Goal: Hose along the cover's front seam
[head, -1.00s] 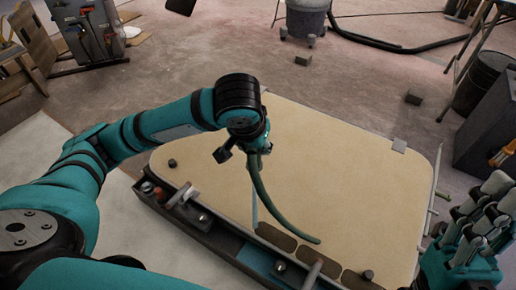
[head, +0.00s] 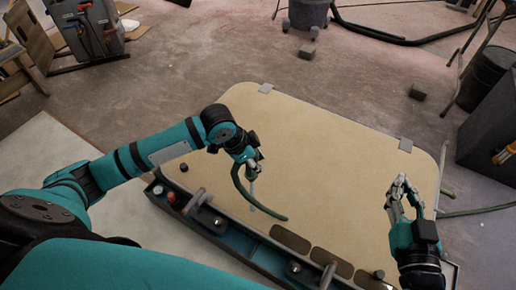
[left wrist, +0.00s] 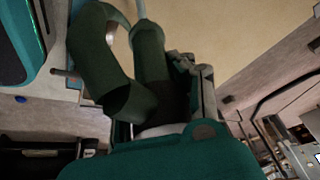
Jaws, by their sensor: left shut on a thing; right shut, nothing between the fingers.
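The cover (head: 310,150) is a large beige panel with rounded corners, lying flat. Its front seam (head: 235,212) runs along the near edge, beside a dark rail. My left gripper (head: 252,168) is shut on a dark green hose (head: 236,184) above the left part of the cover. The hose curves down from the gripper, and its end (head: 284,218) is near the front seam; I cannot tell whether it touches. The left wrist view shows the hose (left wrist: 95,60) close up, hiding most of the fingers. My right gripper (head: 402,190) is shut and empty over the cover's right side.
Grey clips (head: 406,144) sit on the cover's far edge. A green tube (head: 480,211) sticks out at the right. Blocks (head: 417,92), a bin (head: 306,15) and a dark cabinet (head: 490,135) stand beyond.

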